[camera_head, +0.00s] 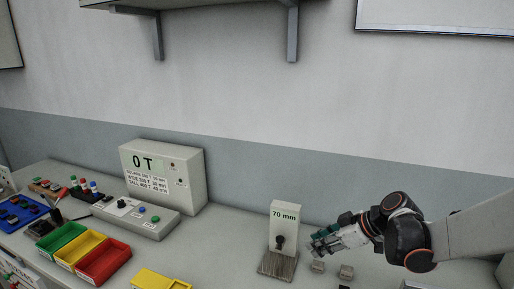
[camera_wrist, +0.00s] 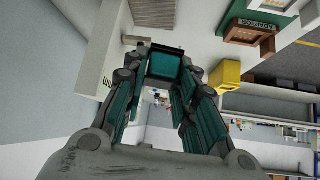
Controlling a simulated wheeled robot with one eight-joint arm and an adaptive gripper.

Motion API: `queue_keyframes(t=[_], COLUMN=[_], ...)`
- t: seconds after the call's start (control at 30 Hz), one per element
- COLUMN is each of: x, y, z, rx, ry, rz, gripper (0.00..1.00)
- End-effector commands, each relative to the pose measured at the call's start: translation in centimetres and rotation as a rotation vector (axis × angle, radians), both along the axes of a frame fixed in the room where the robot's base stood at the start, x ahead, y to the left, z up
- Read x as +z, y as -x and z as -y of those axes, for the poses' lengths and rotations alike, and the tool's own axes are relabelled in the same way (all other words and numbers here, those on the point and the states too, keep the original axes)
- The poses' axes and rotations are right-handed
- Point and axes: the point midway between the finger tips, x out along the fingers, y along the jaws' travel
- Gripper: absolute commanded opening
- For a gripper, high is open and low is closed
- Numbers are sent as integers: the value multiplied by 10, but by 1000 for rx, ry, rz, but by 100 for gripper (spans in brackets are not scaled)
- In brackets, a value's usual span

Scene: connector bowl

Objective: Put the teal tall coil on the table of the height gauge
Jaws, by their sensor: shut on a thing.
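The height gauge (camera_head: 284,226) is a white upright panel reading "70 mm" in the head view, with a dark knob and a grey table (camera_head: 272,268) at its foot. My gripper (camera_head: 318,240) is just right of the gauge, above the bench. In the wrist view, my gripper (camera_wrist: 164,68) is shut on a teal squarish piece, the teal tall coil (camera_wrist: 165,66), held between the fingertips. Its far side is hidden. The gauge's ridged grey table (camera_wrist: 155,12) shows at the top of the wrist view, apart from the coil. In the head view the coil is hard to tell from the fingers.
Two small grey-brown pieces (camera_head: 317,267) (camera_head: 346,271) lie on the bench below my gripper. A counter box (camera_head: 164,172) reading "0 T" stands at left, behind green, yellow and red bins (camera_head: 103,262). A yellow block (camera_wrist: 225,76) and a brown labelled block (camera_wrist: 249,32) show in the wrist view.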

Motion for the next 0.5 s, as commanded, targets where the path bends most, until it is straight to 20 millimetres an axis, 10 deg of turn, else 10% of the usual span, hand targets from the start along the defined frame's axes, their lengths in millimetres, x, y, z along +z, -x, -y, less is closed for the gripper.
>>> queue_keyframes(t=[0.5], x=[-68], y=[-8], z=[5], rx=[-682], ry=[3], rz=[4], gripper=[2])
